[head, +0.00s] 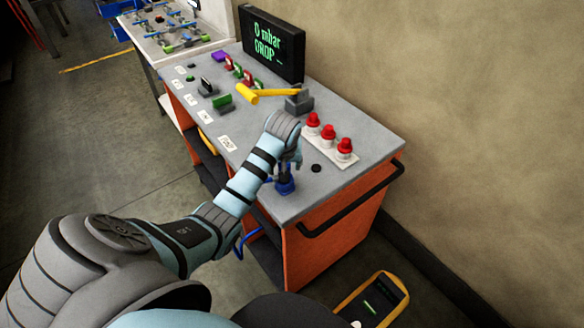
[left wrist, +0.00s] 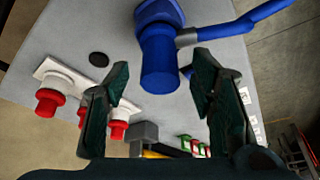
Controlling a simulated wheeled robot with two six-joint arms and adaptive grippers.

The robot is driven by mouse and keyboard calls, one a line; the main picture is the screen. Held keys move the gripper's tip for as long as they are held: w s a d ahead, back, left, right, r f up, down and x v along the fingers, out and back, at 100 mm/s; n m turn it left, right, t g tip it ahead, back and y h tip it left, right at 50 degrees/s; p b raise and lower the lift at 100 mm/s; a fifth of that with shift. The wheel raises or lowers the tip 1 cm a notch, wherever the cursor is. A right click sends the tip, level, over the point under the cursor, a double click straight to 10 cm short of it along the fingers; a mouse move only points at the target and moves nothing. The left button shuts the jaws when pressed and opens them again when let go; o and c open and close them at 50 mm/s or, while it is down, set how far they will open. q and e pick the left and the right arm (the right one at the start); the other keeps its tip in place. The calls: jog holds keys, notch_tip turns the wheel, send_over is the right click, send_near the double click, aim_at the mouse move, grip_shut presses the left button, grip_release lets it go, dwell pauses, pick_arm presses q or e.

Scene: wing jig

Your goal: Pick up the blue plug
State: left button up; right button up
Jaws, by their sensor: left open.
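The blue plug (head: 285,187) stands at the near edge of the grey cart top, with my left gripper (head: 290,168) right above it and partly covering it. In the left wrist view the plug's round blue body (left wrist: 159,62) lies between the fingertips of my left gripper (left wrist: 160,75). The fingers are open, with a visible gap on either side of the plug. A blue hose (left wrist: 235,27) leads off to the right there. My right gripper is in neither view.
The grey cart top (head: 262,140) also bears red knobs (head: 328,131) on a white strip, a yellow-handled lever (head: 268,92) and a screen (head: 272,45). A black handle rail (head: 352,205) runs along the cart's orange end. A yellow handheld device (head: 375,300) shows below.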

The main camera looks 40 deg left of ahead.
pick_arm(q)
jog(key=shift+w+a+f, duration=0.1)
jog(key=shift+w+f, duration=0.1)
jog(key=shift+f, duration=0.1)
jog(key=shift+s+r, duration=0.1)
jog(key=shift+s, duration=0.1)
jog(key=c, duration=0.7)
grip_shut()
jog(key=shift+w+r, duration=0.1)
